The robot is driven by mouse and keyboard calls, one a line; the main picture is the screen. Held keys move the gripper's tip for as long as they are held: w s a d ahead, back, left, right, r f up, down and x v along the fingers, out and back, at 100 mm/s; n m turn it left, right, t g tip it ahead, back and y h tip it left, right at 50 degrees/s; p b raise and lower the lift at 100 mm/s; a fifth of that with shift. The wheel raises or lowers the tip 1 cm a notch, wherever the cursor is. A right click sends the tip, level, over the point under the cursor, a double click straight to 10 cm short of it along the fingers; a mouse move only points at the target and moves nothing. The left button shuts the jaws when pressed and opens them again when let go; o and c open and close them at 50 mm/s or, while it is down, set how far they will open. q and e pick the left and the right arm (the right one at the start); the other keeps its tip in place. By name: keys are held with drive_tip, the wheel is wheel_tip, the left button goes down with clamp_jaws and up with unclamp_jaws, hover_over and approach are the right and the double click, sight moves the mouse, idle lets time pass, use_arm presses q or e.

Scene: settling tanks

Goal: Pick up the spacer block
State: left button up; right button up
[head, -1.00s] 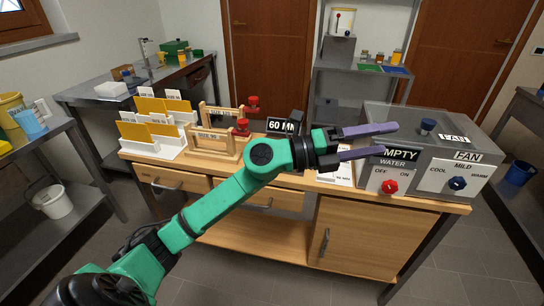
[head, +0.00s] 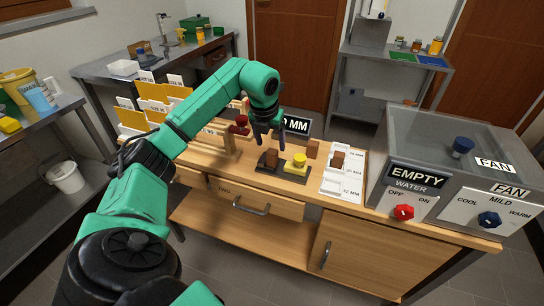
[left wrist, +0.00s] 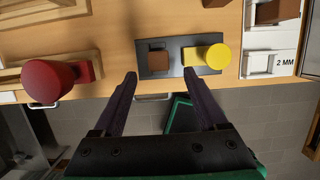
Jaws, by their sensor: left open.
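Several small brown blocks show; which one is the spacer block I cannot tell. One brown block (head: 270,158) sits on a dark tray (head: 283,174) beside a yellow knobbed piece (head: 299,161). A second brown block (head: 312,149) stands on the bench behind them. A third brown block (head: 338,159) is on the white size card (head: 335,187).
A wooden rack with a red knob (head: 241,125) stands left of the tray, close to my arm. A black MM sign (head: 296,124) stands behind. The grey water tank (head: 425,150) is on the right. White and yellow file cards (head: 150,95) are at left.

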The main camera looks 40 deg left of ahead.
sight(272, 152)
use_arm(q)
drive_tip(key=p+x, duration=0.1)
drive_tip(key=x, duration=0.4)
drive_tip(key=shift+w+a+f+p, duration=0.1)
drive_tip(key=shift+a+f+p, duration=0.05)
drive_tip(key=shift+p, duration=0.2)
drive_tip(key=shift+f, duration=0.2)
drive_tip(key=shift+c, duration=1.2)
clamp_jaws()
use_arm(e)
drive_tip(key=w+r, duration=0.1)
drive_tip(key=w, duration=0.1)
drive_tip(key=shift+w+r, duration=0.35)
drive_tip(key=shift+r, duration=0.05)
use_arm(q)
drive_tip(key=shift+w+r, duration=0.1)
drive_tip(key=shift+r, duration=0.4)
wheel_tip(272, 152, up, 19)
use_arm(e)
drive_tip(key=shift+w, duration=0.1)
